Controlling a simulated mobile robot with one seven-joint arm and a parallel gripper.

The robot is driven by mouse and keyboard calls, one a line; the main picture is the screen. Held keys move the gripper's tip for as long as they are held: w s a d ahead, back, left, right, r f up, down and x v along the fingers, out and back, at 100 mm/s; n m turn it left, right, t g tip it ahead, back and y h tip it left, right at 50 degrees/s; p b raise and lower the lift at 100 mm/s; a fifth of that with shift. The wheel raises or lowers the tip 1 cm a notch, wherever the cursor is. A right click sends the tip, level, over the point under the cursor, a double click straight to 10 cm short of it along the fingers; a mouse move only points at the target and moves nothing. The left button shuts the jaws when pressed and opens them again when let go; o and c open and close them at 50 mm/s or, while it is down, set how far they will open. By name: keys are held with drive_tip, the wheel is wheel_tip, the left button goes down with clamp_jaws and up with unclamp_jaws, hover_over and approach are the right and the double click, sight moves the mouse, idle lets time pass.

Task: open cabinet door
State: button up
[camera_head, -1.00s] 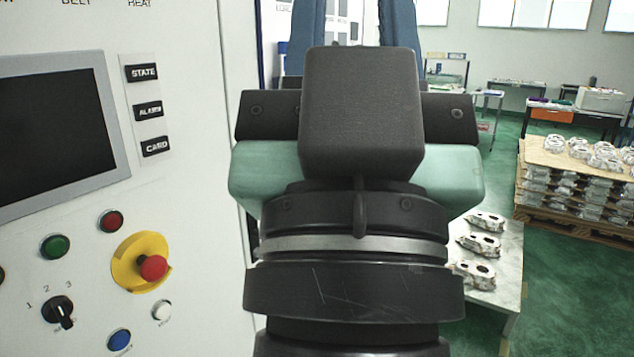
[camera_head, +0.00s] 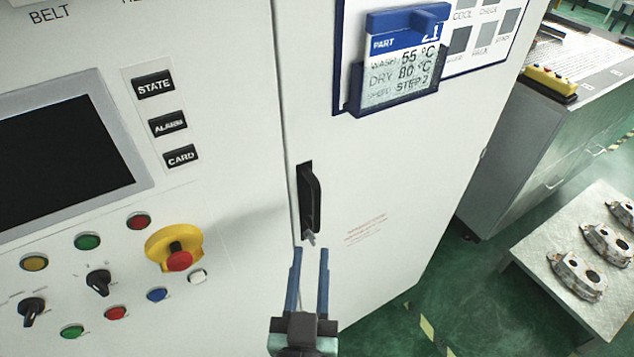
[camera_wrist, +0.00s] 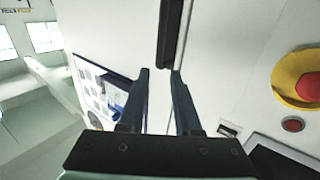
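The white cabinet door (camera_head: 400,190) is shut or nearly so, with a dark vertical seam at its left edge. Its black handle (camera_head: 309,200) stands upright beside that seam, with a small metal piece, perhaps a key, just below. My gripper (camera_head: 310,252) is below the handle in the head view, its two blue fingers apart and empty. In the wrist view the handle (camera_wrist: 168,36) lies beyond the fingertips of my gripper (camera_wrist: 160,73), nearer the right finger. I cannot tell how far the fingertips are from the handle.
Left of the seam is a control panel with a screen (camera_head: 62,150), buttons and a red emergency stop (camera_head: 178,258). A blue-framed card holder (camera_head: 397,62) sits on the upper door. At right are a table of castings (camera_head: 585,265) and a grey cabinet (camera_head: 525,150). Green floor shows between.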

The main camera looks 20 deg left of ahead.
sight(316, 202)
drive_tip(key=p+x, duration=0.4)
drive_tip(key=x, duration=0.8)
drive_tip(key=shift+w+a+f, duration=0.1)
drive_tip(key=shift+w+a, duration=0.05)
drive_tip(key=shift+w, duration=0.2)
drive_tip(key=shift+c, duration=0.3)
clamp_jaws()
idle(0.7)
